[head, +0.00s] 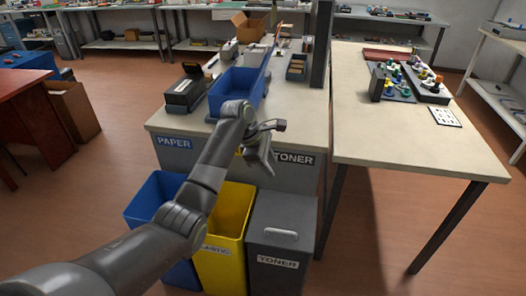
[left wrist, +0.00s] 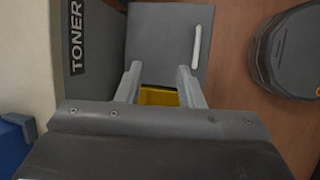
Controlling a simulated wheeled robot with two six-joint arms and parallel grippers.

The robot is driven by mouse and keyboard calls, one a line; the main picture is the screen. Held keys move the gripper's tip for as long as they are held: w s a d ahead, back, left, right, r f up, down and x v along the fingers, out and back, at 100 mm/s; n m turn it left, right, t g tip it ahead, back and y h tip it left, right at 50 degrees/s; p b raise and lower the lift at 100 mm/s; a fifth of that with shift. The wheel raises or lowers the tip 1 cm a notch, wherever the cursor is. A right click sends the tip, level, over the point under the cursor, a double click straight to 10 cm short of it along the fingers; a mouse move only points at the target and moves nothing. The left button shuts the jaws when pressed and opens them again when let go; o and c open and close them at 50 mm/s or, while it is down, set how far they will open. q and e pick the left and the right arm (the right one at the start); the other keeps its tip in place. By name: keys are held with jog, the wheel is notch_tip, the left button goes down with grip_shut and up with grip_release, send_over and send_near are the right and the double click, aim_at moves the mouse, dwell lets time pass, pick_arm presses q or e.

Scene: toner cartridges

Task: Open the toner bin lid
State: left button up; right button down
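The toner bin (head: 283,262) is a dark grey box labelled TONER on its front, standing on the floor before the workbench. Its lid (head: 268,216) lies flat and shut, with a pale bar handle (head: 281,232). In the left wrist view the lid (left wrist: 160,35) is at the top, with the handle (left wrist: 197,47) near its right edge. My left gripper (head: 268,148) is above and behind the bin, by the bench's front edge, apart from the handle. Its two fingers (left wrist: 161,85) are spread with nothing held between them. My right gripper is not in view.
A yellow bin (head: 225,255) stands left of the toner bin, with an open blue bin (head: 155,200) beyond it, partly behind my left arm. The workbench (head: 310,130) holds a blue tray (head: 240,85). The floor to the right is clear up to a table leg (head: 440,232).

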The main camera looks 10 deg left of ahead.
pick_arm(q)
jog(key=shift+v, duration=2.25)
jog(key=shift+f, duration=0.1)
